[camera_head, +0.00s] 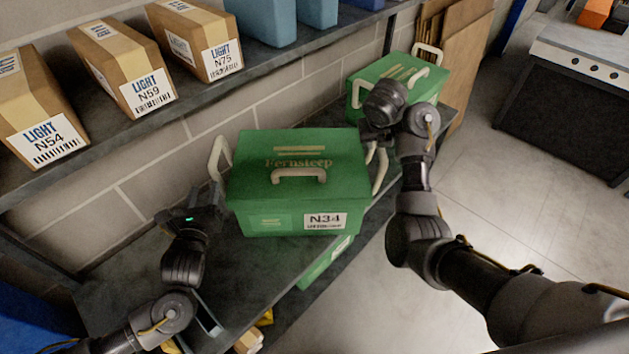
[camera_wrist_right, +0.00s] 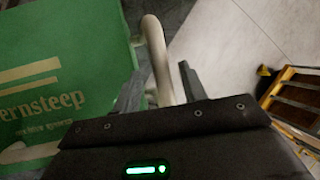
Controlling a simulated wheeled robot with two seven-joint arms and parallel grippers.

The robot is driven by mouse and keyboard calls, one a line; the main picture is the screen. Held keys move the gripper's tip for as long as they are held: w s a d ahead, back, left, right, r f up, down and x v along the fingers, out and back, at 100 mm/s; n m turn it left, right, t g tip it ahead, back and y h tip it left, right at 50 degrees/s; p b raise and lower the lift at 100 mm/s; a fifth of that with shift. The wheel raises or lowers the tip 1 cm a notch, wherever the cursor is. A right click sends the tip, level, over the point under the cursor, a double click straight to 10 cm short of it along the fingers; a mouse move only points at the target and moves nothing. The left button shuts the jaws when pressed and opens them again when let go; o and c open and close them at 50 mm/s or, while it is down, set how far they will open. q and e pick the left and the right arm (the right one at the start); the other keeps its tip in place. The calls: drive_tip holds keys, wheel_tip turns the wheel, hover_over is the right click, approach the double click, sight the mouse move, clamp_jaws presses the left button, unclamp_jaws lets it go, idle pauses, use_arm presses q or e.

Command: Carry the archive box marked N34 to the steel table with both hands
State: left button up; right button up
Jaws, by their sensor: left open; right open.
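The green archive box marked N34 (camera_head: 250,185) sits on the dark rack shelf, with a pale handle on its lid and a pale loop handle at each end. My left gripper (camera_head: 208,198) is open beside the box's left end, just below the left handle (camera_head: 217,158). My right gripper (camera_head: 374,140) is open at the right end. In the right wrist view, the right handle (camera_wrist_right: 157,58) runs between the open fingers of my right gripper (camera_wrist_right: 160,88); contact is unclear. I cannot identify the steel table for certain.
Another green box (camera_head: 385,70) stands behind on the same shelf (camera_head: 245,265). Cardboard LIGHT boxes (camera_head: 135,75) line the shelf above. A green box (camera_head: 322,265) shows below. A dark unit with a pale top (camera_head: 585,65) stands far right, across clear floor (camera_head: 495,190).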

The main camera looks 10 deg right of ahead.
drive_tip(key=shift+s+r, duration=0.25)
drive_tip(key=shift+r, duration=0.3)
use_arm(q)
drive_tip(key=shift+d, duration=0.1)
use_arm(e)
drive_tip(key=shift+a, duration=0.1)
drive_tip(key=shift+a+r, duration=0.1)
drive_tip(key=shift+r, duration=0.05)
drive_tip(key=shift+r+p, duration=0.7)
drive_tip(key=shift+p, duration=0.05)
wheel_tip(320, 180, up, 3)
drive_tip(key=p, duration=0.2)
drive_tip(key=shift+p, duration=0.4)
use_arm(q)
drive_tip(key=s+p, duration=0.1)
drive_tip(key=s, duration=0.7)
drive_tip(key=shift+a+p, duration=0.35)
use_arm(e)
drive_tip(key=shift+r, duration=0.8)
